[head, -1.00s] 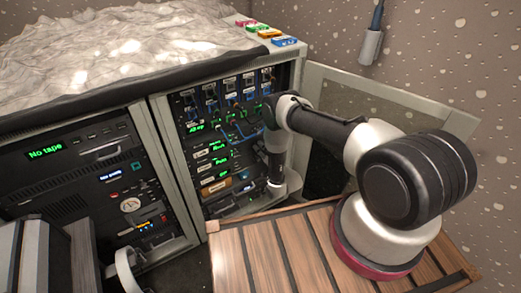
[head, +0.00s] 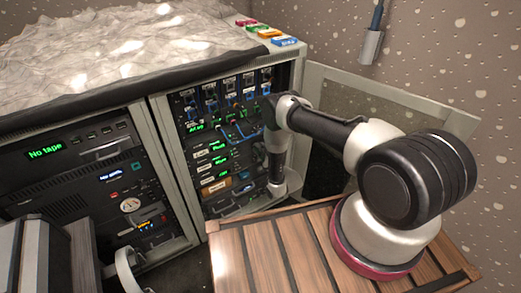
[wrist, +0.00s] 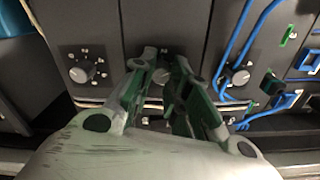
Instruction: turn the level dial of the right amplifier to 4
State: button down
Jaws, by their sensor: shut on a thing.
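In the wrist view my gripper (wrist: 162,72) has its two green-and-grey fingers closed around a small round dial (wrist: 160,76) on a dark panel. The fingers cover most of this dial, so its pointer and the number it stands at cannot be read. Another dial (wrist: 82,72) with marks around it shows to its left, and another (wrist: 238,75) to its right. In the head view the rack of amplifiers (head: 222,150) has green displays too small to read surely. My arm hides the fingertips there, and I cannot tell which amplifier the held dial belongs to.
Blue cables (wrist: 238,40) hang close to the right of the gripper in the wrist view. In the head view an open door (head: 405,103) stands right of the rack, and a wooden slatted surface (head: 255,250) lies in front. Another unit reads "No tape" (head: 46,150) at left.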

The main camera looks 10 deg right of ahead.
jog(key=shift+d, duration=0.15)
dwell(0.4)
jog(key=c, duration=1.3)
grip_release()
jog(key=shift+c, duration=0.2)
jog(key=v, duration=1.2)
